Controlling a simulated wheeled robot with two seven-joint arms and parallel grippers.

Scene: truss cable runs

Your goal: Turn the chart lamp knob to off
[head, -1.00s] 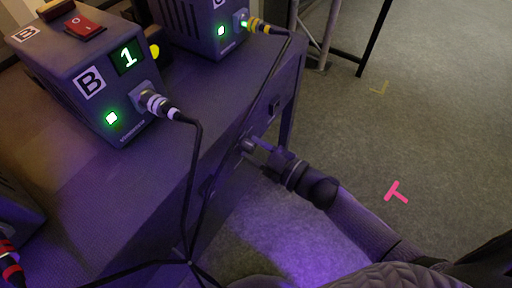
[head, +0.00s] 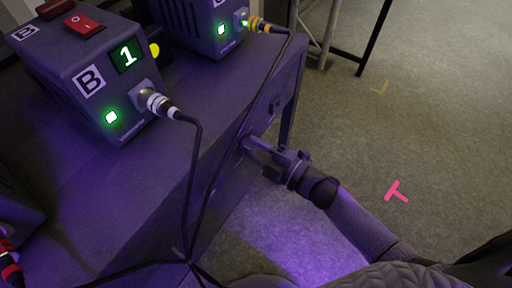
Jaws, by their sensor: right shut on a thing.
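The chart lamp knob (head: 245,142) is on the front face of the dark desk, below the top edge. My right gripper (head: 262,149) reaches it from the lower right and is shut on it. The fingers cover most of the knob, so its pointer and any markings cannot be read. The lamp itself is not clearly in view. The desk top at the left shows no warm light.
A grey box marked B 1 (head: 88,68) with a red switch (head: 84,25) stands on the desk (head: 150,190). A second box (head: 195,28) is behind it. Black cables (head: 192,180) hang in front of the desk near my right gripper. Open carpet (head: 400,110) lies to the right.

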